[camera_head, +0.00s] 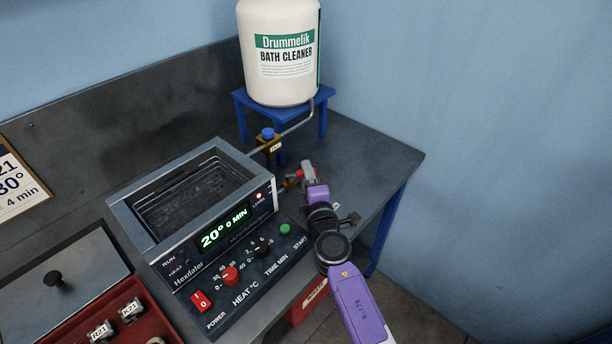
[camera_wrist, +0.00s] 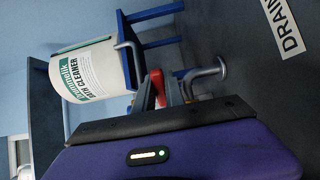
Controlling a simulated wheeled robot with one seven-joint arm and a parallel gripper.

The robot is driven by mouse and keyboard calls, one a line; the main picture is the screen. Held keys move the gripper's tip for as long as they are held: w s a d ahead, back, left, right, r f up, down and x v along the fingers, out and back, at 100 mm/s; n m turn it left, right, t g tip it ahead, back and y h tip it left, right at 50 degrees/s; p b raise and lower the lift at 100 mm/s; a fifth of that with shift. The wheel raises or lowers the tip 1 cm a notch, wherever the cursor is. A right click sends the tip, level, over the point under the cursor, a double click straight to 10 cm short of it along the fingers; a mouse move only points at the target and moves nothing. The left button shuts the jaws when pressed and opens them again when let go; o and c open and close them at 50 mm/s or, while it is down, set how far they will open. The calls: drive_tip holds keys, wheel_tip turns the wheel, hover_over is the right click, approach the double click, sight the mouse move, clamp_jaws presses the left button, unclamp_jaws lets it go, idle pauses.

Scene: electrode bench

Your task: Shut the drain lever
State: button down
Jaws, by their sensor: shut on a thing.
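The drain lever (camera_head: 299,174) is a small red handle on a brass valve (camera_head: 289,184) at the right side of the bath (camera_head: 190,190). The red lever also shows in the wrist view (camera_wrist: 157,82), beside a bent grey pipe (camera_wrist: 212,72). My gripper (camera_head: 307,168) is at the lever, and its grey fingers (camera_wrist: 160,94) are shut around the red handle. The fingers and my wrist hide part of the lever and valve, so its exact angle is hard to tell.
A Bath Cleaner drum (camera_head: 281,60) stands on a blue stand (camera_head: 322,93) behind the valve. A blue-knobbed tap (camera_head: 268,134) is left of my gripper. The control panel (camera_head: 250,262) lies left of my arm. A DRAIN label (camera_wrist: 284,24) is on the bench.

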drive_tip(key=shift+s+h, duration=0.1)
drive_tip(key=shift+h, duration=0.2)
drive_tip(key=c, duration=1.7)
unclamp_jaws()
